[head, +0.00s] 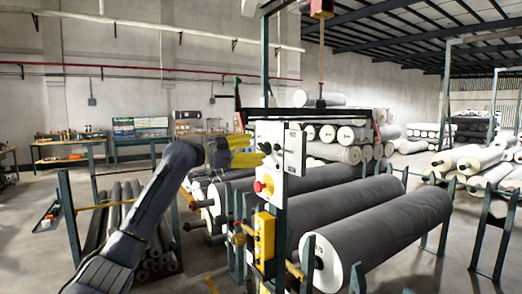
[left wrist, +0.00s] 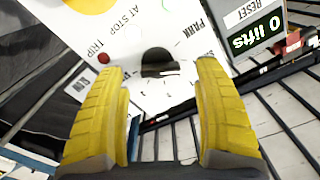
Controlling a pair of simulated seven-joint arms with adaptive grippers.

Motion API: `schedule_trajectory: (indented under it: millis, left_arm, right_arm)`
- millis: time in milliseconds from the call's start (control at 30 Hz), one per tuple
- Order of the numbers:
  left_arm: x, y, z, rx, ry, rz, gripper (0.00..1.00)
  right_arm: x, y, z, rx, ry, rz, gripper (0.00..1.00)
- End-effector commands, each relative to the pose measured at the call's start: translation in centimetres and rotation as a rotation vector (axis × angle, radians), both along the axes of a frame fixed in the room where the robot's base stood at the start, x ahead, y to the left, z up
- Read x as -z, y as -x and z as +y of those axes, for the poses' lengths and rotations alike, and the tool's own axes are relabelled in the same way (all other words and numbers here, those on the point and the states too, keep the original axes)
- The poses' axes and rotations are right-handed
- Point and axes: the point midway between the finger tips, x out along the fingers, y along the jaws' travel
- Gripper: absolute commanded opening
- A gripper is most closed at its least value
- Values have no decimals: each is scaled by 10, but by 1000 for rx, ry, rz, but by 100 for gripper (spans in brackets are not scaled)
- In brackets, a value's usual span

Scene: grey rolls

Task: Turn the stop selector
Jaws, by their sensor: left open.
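The stop selector (left wrist: 158,62) is a dark round knob with a light line near its lower edge, on a white panel (left wrist: 185,30). In the left wrist view, the upside-down labels AT STOP, TRIP and PARK stand around it. In the head view, the white panel (head: 293,152) is on a dark post. My left gripper (head: 256,150) reaches in from the left, its yellow fingers close to the panel. In the left wrist view my left gripper (left wrist: 162,85) is open and empty, fingers either side of the knob and apart from it. My right gripper is out of view.
A red button (head: 260,187) on yellow sits low on the panel. A yellow box (head: 264,238) hangs below. A counter display (left wrist: 256,34) reads "0 lifts". Large grey rolls (head: 385,220) lie on racks to the right. Open floor (head: 410,270) shows at the lower right.

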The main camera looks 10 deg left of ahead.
Motion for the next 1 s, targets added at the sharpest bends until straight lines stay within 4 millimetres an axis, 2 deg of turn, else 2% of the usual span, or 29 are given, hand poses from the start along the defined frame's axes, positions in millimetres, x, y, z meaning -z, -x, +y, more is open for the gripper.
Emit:
schedule_trajectory:
  millis: [300, 733, 1000]
  left_arm:
    - [0, -18, -20, 0, 1, -1, 69]
    - [0, -21, -23, -1, 0, -1, 70]
    - [0, -21, -23, -1, 0, -1, 39]
  right_arm:
    - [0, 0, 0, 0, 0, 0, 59]
    - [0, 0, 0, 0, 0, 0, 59]
    - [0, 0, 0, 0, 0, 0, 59]
